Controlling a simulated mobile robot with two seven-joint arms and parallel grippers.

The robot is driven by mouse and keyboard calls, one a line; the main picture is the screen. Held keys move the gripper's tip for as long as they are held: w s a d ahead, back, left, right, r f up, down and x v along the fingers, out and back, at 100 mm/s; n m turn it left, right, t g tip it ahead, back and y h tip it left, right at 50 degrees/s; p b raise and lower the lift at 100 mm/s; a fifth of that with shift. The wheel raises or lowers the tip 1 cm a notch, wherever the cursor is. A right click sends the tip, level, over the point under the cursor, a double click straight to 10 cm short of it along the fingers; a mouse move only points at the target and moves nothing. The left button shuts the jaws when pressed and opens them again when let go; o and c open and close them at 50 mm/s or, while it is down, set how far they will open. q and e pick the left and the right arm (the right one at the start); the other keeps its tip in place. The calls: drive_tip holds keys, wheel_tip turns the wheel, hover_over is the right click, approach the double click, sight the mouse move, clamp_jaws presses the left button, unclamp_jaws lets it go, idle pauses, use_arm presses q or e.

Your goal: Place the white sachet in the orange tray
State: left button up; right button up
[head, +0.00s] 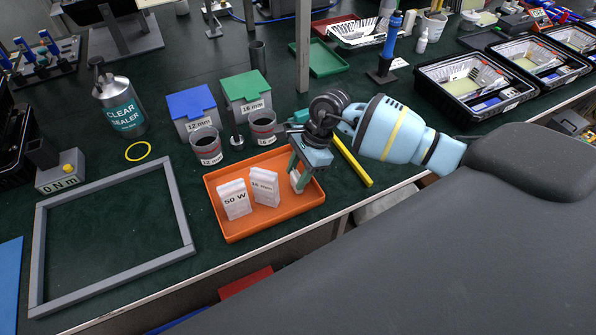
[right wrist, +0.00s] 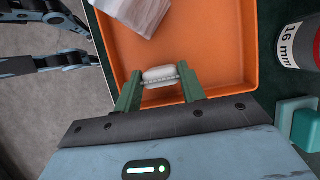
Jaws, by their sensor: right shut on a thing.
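The white sachet (head: 297,181) is between the fingers of my right gripper (head: 299,168), which is shut on it. It is over the right part of the orange tray (head: 275,226), low and near the tray floor. I cannot tell if it touches the floor. In the right wrist view the sachet (right wrist: 160,74) is seen end-on between the green fingertips (right wrist: 160,84), with the tray (right wrist: 222,45) around and below it. My left gripper does not show.
Two dark-filled tubs (head: 206,146) (head: 263,127) stand behind the tray, before a blue box (head: 191,104) and a green box (head: 245,91). A yellow bar (head: 354,163) lies to the right. A grey frame (head: 178,205) lies left of the tray. The bench edge is close in front.

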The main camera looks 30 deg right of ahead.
drive_tip(key=shift+f, duration=0.2)
drive_tip(key=o, duration=1)
drive_tip(key=shift+c, duration=0.2)
drive_tip(key=shift+r, duration=0.25)
drive_tip(key=v, duration=1.2)
